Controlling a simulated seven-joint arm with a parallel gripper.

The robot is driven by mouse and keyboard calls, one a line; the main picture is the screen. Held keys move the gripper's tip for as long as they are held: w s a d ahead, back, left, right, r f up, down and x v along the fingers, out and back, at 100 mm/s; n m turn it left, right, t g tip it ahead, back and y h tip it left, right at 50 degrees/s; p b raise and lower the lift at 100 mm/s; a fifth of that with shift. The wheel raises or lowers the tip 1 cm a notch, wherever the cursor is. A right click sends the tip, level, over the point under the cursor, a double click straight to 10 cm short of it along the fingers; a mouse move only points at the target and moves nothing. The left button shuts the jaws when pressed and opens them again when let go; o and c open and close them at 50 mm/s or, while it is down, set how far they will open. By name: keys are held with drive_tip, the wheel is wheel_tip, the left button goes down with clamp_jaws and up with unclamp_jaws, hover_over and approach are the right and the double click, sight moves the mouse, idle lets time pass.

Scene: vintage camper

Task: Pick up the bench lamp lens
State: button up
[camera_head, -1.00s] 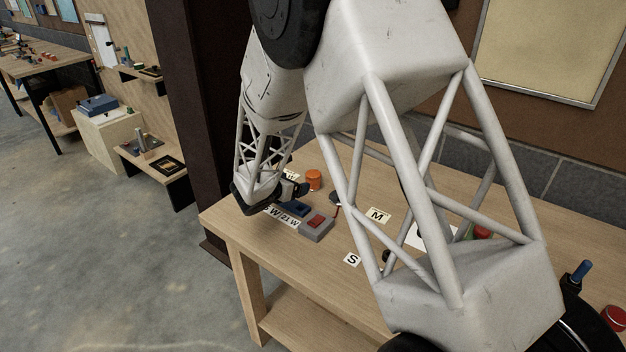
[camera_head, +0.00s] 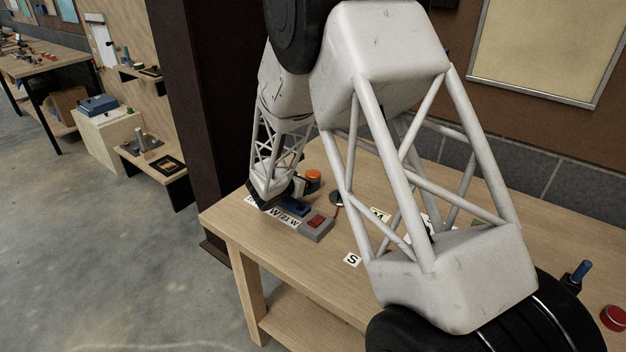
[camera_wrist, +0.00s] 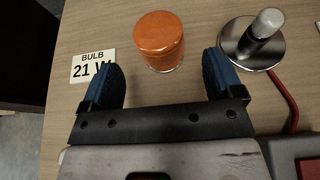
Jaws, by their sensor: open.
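The lamp lens looks to be the orange, ribbed, translucent cylinder (camera_wrist: 159,38) standing upright on the bench in the wrist view. It also shows in the head view (camera_head: 313,176), partly covered by my gripper. My gripper (camera_wrist: 163,75) is open, its two blue-padded fingers apart and nothing between them. The lens stands just beyond the fingertips, roughly centred between them, and does not look touched. In the head view my gripper (camera_head: 299,187) is low over the bench's left end, beside the lens.
A round metal base with a bulb (camera_wrist: 250,44) and red cable stands right of the lens. A "BULB 21 W" card (camera_wrist: 92,66) lies left. A grey box with a red button (camera_head: 317,225) sits nearby.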

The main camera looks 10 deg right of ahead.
sight(313, 178)
drive_tip(key=shift+x, duration=3)
drive_tip(key=c, duration=1)
drive_tip(key=shift+r, duration=0.1)
drive_tip(key=shift+r, duration=4.9)
